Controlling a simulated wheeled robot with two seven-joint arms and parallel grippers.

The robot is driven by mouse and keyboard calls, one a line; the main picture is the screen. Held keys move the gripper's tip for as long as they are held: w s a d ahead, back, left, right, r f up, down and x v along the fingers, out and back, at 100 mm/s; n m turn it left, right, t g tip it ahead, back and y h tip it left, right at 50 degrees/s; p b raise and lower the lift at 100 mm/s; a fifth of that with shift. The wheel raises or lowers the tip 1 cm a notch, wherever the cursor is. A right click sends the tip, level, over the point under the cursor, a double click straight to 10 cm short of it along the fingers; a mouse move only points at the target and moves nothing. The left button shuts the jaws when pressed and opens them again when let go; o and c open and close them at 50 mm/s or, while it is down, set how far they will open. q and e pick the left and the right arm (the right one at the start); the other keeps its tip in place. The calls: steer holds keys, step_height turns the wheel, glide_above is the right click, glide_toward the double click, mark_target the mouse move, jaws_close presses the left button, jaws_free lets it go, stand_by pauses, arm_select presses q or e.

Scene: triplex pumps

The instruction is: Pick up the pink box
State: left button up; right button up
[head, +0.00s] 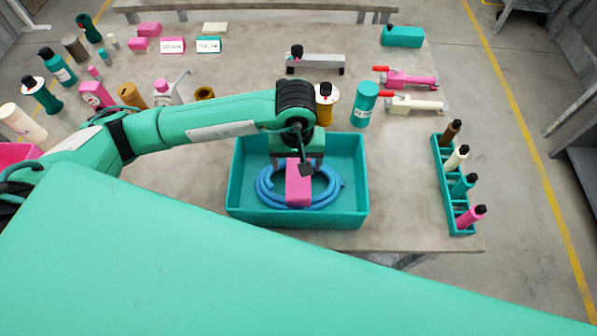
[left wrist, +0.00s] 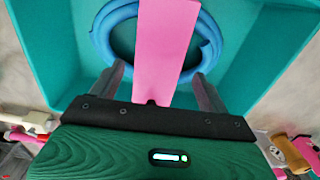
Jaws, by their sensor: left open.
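The pink box (head: 299,187) stands inside the teal tray (head: 235,195), within the coil of blue hose (head: 330,190). My left gripper (head: 297,163) is above the tray, reaching down over the box from its far side. In the left wrist view the pink box (left wrist: 165,45) lies between the two fingers of my left gripper (left wrist: 160,85), which are open with a gap on each side. The blue hose (left wrist: 108,30) rings the box there. The gripper partly hides the box's top in the head view. My right gripper is not in view.
A teal rack (head: 440,185) with several bottles stands right of the tray. Many bottles and small boxes fill the left back. The table is clear between tray and rack.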

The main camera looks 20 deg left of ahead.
arm_select(q)
steer(key=shift+w+d+f+p, duration=0.15)
steer(key=shift+f+p, duration=0.35)
steer(key=shift+f, duration=1.35)
steer(key=shift+c, duration=0.5)
steer(key=c, duration=1)
steer(key=shift+c, duration=0.2)
steer(key=shift+r, duration=0.2)
